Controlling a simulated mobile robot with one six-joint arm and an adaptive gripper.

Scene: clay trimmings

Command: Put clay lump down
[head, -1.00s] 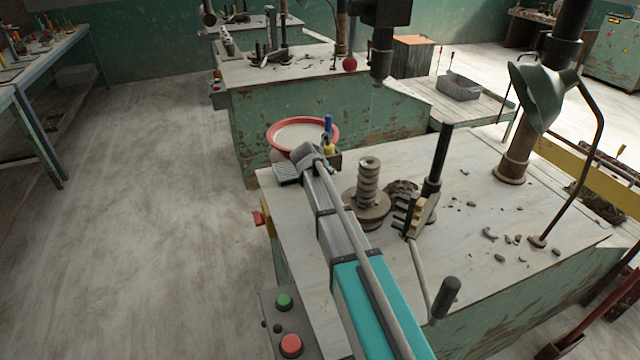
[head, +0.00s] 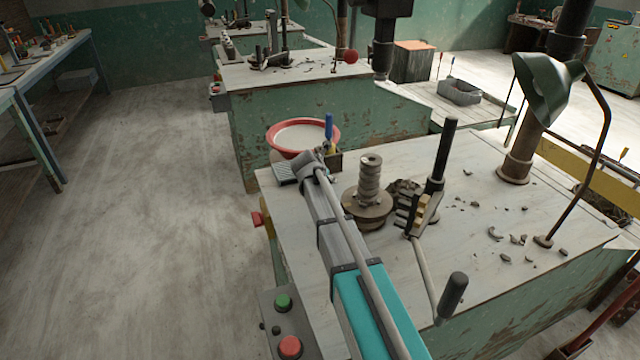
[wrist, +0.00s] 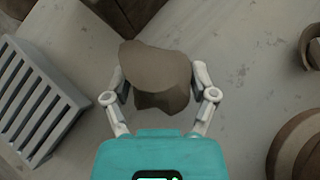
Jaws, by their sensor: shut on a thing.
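The clay lump (wrist: 155,75) is a brown, faceted, uneven piece in the middle of the wrist view. My gripper (wrist: 158,82) is shut on it, with one pale finger on each side. The grey machine table (wrist: 235,80) shows beneath the lump; I cannot tell whether the lump touches it. There the fingers and the lump are hidden behind my own wrist.
A grey slatted grate (wrist: 38,105) lies left of the lump. A ribbed spindle on a round base (head: 369,195) stands to the right of my arm. A red-rimmed bowl (head: 328,128) and a small tool box (head: 335,160) are beyond my wrist. Clay scraps (head: 515,240) lie at the right.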

